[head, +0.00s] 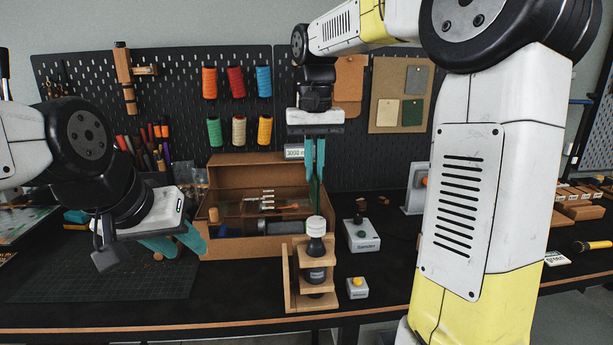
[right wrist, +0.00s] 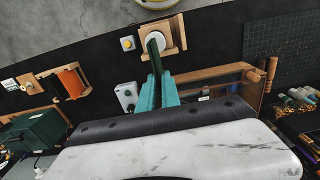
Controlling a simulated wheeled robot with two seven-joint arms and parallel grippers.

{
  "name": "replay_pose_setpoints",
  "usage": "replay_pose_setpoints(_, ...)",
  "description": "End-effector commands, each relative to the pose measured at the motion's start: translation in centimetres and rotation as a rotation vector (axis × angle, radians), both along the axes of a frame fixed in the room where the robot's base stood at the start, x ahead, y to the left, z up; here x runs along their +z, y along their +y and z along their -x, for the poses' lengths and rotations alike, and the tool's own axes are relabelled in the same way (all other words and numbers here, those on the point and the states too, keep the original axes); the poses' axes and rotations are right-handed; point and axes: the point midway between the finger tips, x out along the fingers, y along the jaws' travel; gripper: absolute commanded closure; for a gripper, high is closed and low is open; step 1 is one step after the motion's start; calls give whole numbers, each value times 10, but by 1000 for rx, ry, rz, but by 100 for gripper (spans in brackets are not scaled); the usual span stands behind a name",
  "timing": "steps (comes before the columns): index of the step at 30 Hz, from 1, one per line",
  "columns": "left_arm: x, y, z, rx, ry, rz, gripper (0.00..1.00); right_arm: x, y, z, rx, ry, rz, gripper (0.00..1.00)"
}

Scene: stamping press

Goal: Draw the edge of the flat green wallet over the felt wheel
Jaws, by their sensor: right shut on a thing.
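The flat green wallet (head: 317,192) hangs upright, seen nearly edge-on, from the teal fingers of my right gripper (head: 315,165), which is shut on it. In the right wrist view the wallet (right wrist: 154,52) shows as a dark green strip beyond the fingertips (right wrist: 157,92). The white felt wheel (head: 316,226) sits on top of a black spindle in a wooden stand, just below the wallet. In the right wrist view the wallet partly covers the wheel (right wrist: 161,43). I cannot tell whether they touch. My left gripper (head: 178,243) is open and empty above the cutting mat.
A wooden cabinet (head: 228,245) with tools stands behind and left of the wooden stand (head: 290,290). A grey box with a dark knob (head: 361,235) and a small box with a yellow button (head: 357,288) stand to its right. The cutting mat (head: 100,280) is mostly clear.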

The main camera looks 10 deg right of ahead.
Motion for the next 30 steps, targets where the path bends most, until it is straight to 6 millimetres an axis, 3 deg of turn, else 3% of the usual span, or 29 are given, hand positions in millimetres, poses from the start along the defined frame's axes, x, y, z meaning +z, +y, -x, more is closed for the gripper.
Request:
replay_pose_setpoints(15, 0, 0, 0, 0, 0, 0, 64, 49, 0, 0, 1, -2, -1, 100)
replay_pose_setpoints(30, 0, 0, 0, 0, 0, 0, 64, 51, 0, 0, 1, 0, 0, 100)
